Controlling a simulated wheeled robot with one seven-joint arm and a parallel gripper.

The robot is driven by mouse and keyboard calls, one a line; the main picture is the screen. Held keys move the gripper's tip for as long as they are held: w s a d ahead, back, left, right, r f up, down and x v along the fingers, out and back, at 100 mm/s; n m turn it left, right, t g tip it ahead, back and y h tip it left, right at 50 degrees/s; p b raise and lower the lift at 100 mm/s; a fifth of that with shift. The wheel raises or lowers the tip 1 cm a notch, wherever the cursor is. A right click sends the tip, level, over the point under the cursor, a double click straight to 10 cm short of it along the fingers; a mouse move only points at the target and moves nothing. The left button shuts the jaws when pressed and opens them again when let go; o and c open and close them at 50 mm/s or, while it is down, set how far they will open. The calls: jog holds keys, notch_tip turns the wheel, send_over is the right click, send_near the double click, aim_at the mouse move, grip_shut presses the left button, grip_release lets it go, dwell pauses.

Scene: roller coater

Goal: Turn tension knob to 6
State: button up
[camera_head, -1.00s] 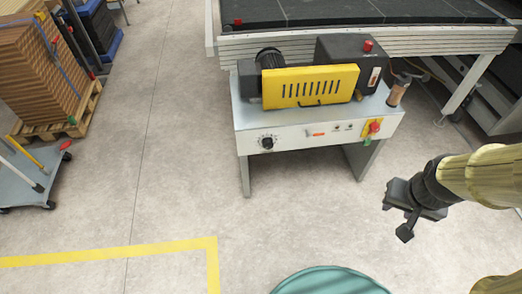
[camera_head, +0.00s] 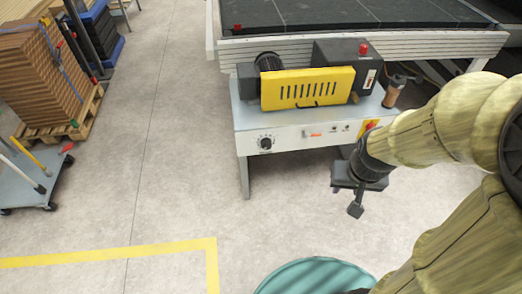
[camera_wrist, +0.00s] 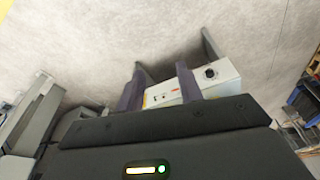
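The tension knob (camera_head: 265,143) is a round black dial with a ring of marks, on the left of the machine's white front panel (camera_head: 290,142). Its setting is too small to read. The knob also shows in the wrist view (camera_wrist: 210,72), right of my fingers. My gripper (camera_head: 352,200) is in front of the machine, to the right of and lower in the picture than the knob, and apart from it. In the wrist view my gripper (camera_wrist: 160,78) has its two dark fingers spread with nothing held between them; part of the panel shows through the gap.
The panel's right side has a red switch (camera_head: 313,134) and a red emergency stop on yellow (camera_head: 370,126), partly hidden by my arm. A yellow guard (camera_head: 308,89) and a brown cup (camera_head: 394,92) are on top.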

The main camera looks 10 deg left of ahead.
jog(key=o, duration=0.7)
jog(key=w+a+f+n+t+b, duration=0.2)
jog(key=w+a+f+t+b, duration=0.1)
jog(key=w+f+b, duration=0.7)
notch_tip(320, 180, down, 3)
jog(key=w+a, duration=0.1)
jog(key=w, duration=0.2)
jog(key=shift+t+y, duration=0.4)
jog(key=w+a+f+t+y+b, duration=0.1)
jog(key=w+a+f+t+b, duration=0.2)
jog(key=w+a+f+b, duration=0.2)
jog(key=w+a+f+n+t+y+b, duration=0.1)
jog(key=w+a+f+t+b, duration=0.3)
jog(key=f+b, duration=0.7)
jog(key=w+a+f+n+t+y+b, duration=0.1)
jog(key=w+a+f+t+b, duration=0.3)
jog(key=f, duration=1.2)
jog(key=w+a+y+b, duration=0.1)
jog(key=w+b, duration=0.3)
jog(key=b, duration=0.1)
jog(key=shift+a+f, duration=0.25)
jog(key=shift+a, duration=0.15)
jog(key=shift+w, duration=0.1)
